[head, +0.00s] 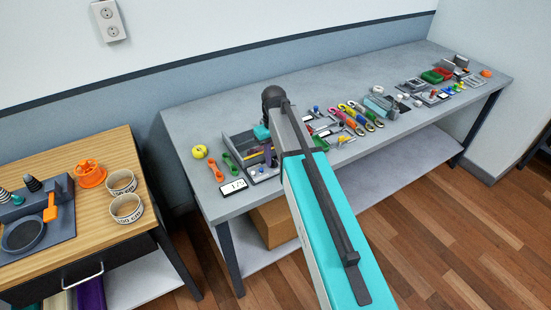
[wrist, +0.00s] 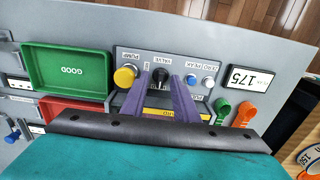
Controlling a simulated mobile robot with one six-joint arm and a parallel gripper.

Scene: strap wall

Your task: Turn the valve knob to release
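The black valve knob (wrist: 160,75) stands on a grey panel (wrist: 205,68) in the wrist view, under the label VALVE. My gripper (wrist: 159,80) has two purple fingers that point at the knob, one on each side of it. The fingers are apart, with a gap between them, and I see no clear contact with the knob. In the head view, a purple part of my gripper (head: 268,153) shows over the left end of the bench, and my arm hides the knob.
A green tray (wrist: 68,50) marked GOOD and a red tray (wrist: 62,107) are to the left. Green and orange handles (wrist: 244,114) lie right.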

